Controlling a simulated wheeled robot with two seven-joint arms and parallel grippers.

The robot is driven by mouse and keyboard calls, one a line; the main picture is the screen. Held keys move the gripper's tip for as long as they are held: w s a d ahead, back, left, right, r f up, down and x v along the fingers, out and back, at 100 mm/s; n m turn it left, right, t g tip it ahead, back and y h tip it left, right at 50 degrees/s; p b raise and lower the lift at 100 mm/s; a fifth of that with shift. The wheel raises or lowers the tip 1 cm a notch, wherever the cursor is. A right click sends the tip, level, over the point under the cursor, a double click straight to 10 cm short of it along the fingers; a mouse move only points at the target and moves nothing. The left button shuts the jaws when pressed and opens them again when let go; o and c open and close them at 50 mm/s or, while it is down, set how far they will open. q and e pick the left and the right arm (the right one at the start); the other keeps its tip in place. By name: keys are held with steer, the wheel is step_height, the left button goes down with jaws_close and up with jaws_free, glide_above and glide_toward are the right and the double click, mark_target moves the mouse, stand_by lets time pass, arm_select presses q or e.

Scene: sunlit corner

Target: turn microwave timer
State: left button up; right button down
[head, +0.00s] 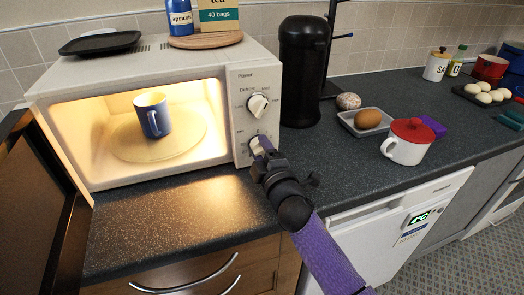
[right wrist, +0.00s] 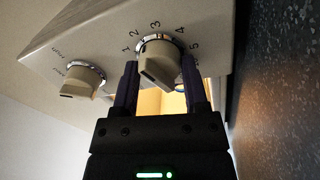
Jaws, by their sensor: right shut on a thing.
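The microwave (head: 130,85) stands on the counter with its inside lit. Its dark door (head: 52,215) hangs open at the left. A blue and cream mug (head: 152,114) stands on the round turntable (head: 185,143) inside. The lower dial, the timer knob (right wrist: 160,62), has numbers around it, with 1 to 5 readable. My right gripper (head: 262,156) is at this dial, with its fingers on either side of the knob, shut on it. The right wrist view also shows the gripper (right wrist: 160,85). The upper power knob (head: 257,105) is free. My left gripper is not in view.
A black canister (head: 303,75) stands close right of the microwave. The counter (head: 185,215) before the microwave is clear.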

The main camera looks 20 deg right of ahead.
steer(key=shift+c, duration=0.8)
jaws_free()
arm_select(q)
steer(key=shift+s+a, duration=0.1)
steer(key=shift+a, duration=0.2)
arm_select(e)
steer(key=shift+o, duration=0.3)
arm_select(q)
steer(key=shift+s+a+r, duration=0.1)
arm_select(e)
steer(key=shift+s, duration=0.1)
steer(key=s, duration=0.3)
steer(key=s+p, duration=0.1)
steer(key=s, duration=0.2)
steer(key=s+p, duration=0.1)
steer(key=s, duration=0.2)
steer(key=shift+s+d+f, duration=0.2)
steer(key=shift+d+f, duration=0.1)
steer(key=shift+f, duration=0.1)
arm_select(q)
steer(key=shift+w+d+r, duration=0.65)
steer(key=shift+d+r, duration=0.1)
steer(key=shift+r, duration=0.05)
arm_select(e)
steer(key=shift+s, duration=0.15)
